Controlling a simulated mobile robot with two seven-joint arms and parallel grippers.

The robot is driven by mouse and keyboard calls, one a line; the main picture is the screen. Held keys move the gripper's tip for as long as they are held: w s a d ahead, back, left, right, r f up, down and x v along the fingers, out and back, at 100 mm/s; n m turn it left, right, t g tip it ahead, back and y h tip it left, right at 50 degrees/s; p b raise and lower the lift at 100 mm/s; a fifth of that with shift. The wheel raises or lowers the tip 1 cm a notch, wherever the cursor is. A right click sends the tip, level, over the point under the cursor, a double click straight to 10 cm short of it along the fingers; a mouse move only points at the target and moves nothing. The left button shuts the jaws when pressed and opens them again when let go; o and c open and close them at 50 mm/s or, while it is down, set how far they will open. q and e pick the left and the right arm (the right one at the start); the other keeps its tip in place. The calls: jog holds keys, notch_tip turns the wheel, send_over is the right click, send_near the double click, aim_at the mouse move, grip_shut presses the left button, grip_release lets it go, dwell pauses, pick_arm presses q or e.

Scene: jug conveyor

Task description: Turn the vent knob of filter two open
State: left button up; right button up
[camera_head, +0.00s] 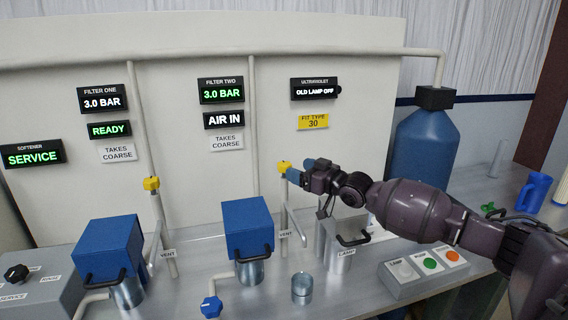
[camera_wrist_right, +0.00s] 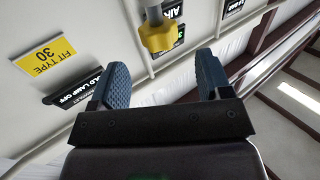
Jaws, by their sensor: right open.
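The yellow vent knob of filter two (camera_head: 284,167) sits on top of a thin vertical vent pipe, right of the blue filter two housing (camera_head: 247,226). The filter two displays (camera_head: 221,91) read 3.0 BAR and AIR IN. My right gripper (camera_head: 291,172) is at the knob's right side in the head view. In the right wrist view the gripper (camera_wrist_right: 160,80) is open, and the yellow knob (camera_wrist_right: 158,36) shows beyond and between its blue fingertips, apart from them. My left gripper is not in view.
Another yellow vent knob (camera_head: 151,184) stands near the filter one housing (camera_head: 108,247). A blue knob (camera_head: 211,306) and a metal cup (camera_head: 302,288) are in front. A button box (camera_head: 426,272), a large blue tank (camera_head: 424,146) and a blue jug (camera_head: 534,192) are at the right.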

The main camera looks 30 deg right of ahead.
aim_at(285, 163)
jog(key=shift+p+x, duration=0.4)
jog(key=shift+x, duration=2.75)
jog(key=c, duration=0.9)
